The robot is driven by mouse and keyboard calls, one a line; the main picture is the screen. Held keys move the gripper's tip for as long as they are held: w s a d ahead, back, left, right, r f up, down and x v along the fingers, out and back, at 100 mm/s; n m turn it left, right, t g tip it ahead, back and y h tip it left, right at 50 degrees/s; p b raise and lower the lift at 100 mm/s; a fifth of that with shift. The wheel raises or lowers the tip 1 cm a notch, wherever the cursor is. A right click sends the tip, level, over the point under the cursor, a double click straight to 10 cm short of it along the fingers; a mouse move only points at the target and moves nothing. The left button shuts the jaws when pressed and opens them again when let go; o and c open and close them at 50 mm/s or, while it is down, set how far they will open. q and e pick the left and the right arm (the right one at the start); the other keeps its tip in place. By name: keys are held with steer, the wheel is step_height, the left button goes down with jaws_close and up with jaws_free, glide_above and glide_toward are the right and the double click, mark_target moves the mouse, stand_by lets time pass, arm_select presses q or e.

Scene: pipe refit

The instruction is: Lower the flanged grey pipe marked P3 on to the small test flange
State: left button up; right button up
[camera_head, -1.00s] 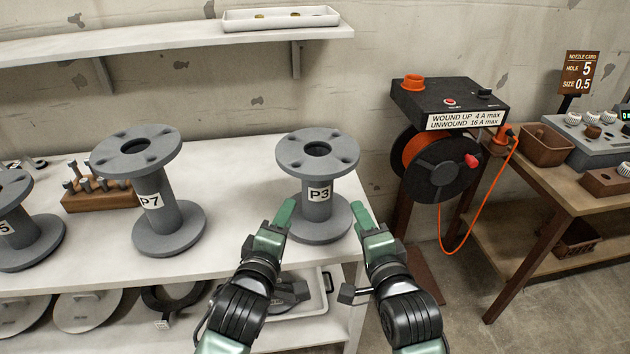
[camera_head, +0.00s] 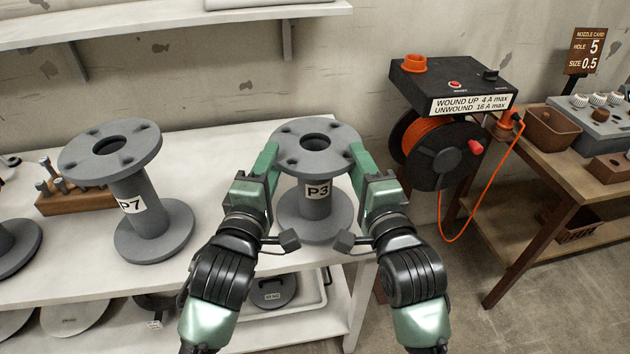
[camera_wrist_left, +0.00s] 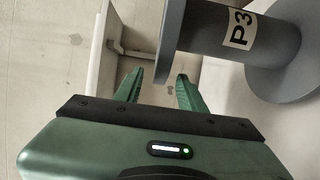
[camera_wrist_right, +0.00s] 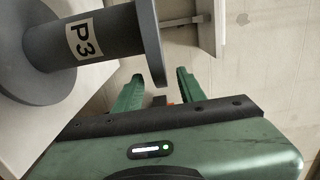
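The flanged grey pipe P3 (camera_head: 317,207) stands upright on the white bench top, its label facing me. My left gripper (camera_head: 264,162) is at the left side of its upper flange and my right gripper (camera_head: 361,164) at the right side. The pipe also shows beside the fingers in the left wrist view (camera_wrist_left: 205,30) and right wrist view (camera_wrist_right: 105,35). Whether the fingers touch the flange is unclear. I cannot identify the small test flange.
Pipe P7 (camera_head: 138,200) stands on the bench to the left, near a wooden block (camera_head: 75,200) of pegs. A tray (camera_head: 318,290) with a dark labelled disc is on the lower shelf. A cable reel (camera_head: 440,160) hangs right of the bench.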

mark_target(347, 140)
arm_select(q)
steer(key=w, duration=0.4)
steer(key=w+d, duration=0.1)
steer(key=w, duration=0.1)
steer(key=shift+w, duration=0.35)
arm_select(e)
steer(key=x, duration=0.6)
steer(key=shift+w, duration=0.35)
arm_select(q)
steer(key=shift+c, duration=0.3)
arm_select(e)
steer(key=shift+c, duration=0.3)
arm_select(q)
jaws_close()
arm_select(e)
jaws_close()
arm_select(q)
steer(key=shift+f, duration=0.1)
steer(key=shift+r, duration=0.25)
arm_select(e)
steer(key=shift+r, duration=0.2)
